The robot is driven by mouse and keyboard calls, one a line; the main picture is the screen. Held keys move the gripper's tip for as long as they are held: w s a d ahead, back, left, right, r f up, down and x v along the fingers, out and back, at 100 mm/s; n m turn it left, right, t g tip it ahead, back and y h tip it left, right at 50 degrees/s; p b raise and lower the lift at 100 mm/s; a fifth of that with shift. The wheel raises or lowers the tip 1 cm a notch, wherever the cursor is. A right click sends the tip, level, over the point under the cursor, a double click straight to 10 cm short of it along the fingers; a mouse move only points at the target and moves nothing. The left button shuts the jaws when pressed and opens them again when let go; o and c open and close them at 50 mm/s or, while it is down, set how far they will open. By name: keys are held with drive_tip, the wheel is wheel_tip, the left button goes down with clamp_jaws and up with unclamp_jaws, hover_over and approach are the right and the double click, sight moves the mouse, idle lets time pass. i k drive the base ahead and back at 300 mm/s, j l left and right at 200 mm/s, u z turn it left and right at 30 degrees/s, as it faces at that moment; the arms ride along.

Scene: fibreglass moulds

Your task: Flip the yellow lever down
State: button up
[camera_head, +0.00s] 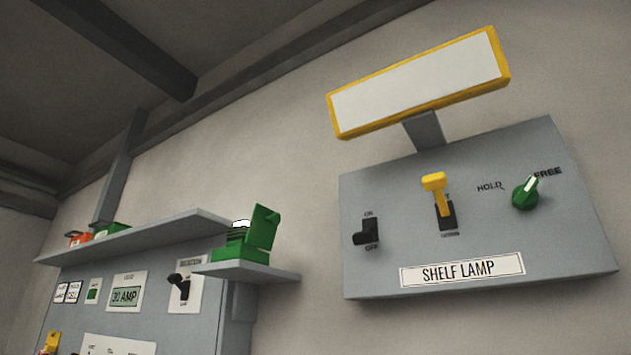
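The yellow lever (439,193) is on the grey panel labelled "SHELF LAMP" (365,283), on the wall at the right. Its wide yellow handle points up and out from a dark slot marked "DOWN" below; the label above it is mostly hidden behind the handle. My gripper is not in view.
The same panel carries a black ON/OFF switch (366,233) left of the lever and a green HOLD/FREE knob (525,193) right of it. A yellow-framed lamp (420,84) stands above. At left are another grey panel (215,318), a shelf (150,238) and a small ledge (260,274) holding a green object (250,238).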

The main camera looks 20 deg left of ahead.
sight(435, 183)
drive_tip(key=u, duration=0.35)
drive_tip(key=j+u, duration=0.25)
drive_tip(key=u, duration=0.2)
drive_tip(key=i+j+u, duration=0.1)
drive_tip(key=j+u, duration=0.15)
drive_tip(key=u, duration=0.2)
